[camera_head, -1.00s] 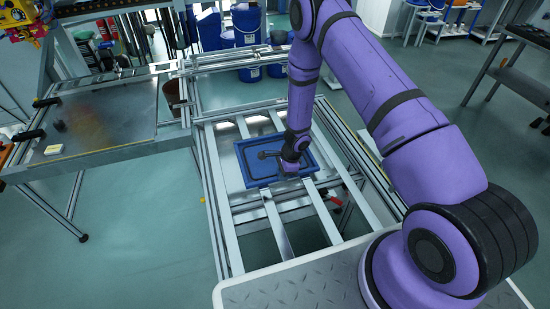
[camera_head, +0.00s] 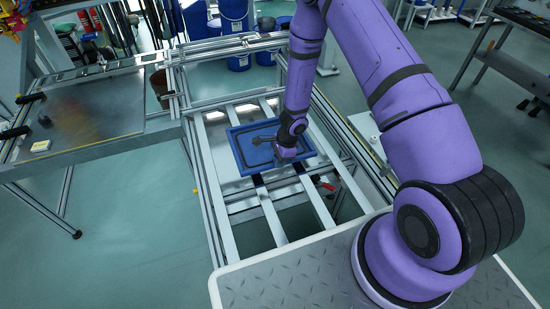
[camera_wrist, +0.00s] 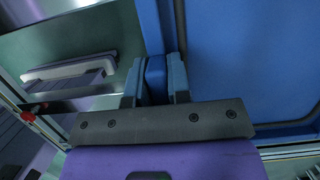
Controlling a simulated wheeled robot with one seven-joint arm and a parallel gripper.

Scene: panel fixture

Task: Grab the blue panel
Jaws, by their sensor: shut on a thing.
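The blue panel (camera_head: 243,148) is a flat rectangle with a raised rim. In the head view it lies on the metal rails of the fixture. In the wrist view the panel (camera_wrist: 245,60) fills the upper right. My gripper (camera_wrist: 155,75) is shut on the panel's edge, with one finger on each side of the rim. In the head view my gripper (camera_head: 284,160) is at the panel's near right side, and my arm hides part of the panel. Whether the panel touches the rails cannot be told.
The fixture's rails (camera_head: 270,213) run toward a patterned metal plate (camera_head: 290,285) in front. A metal table (camera_head: 90,118) with small items stands at the left. Blue drums (camera_head: 235,18) stand behind. A red-handled part (camera_head: 325,185) sits at the right of the rails.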

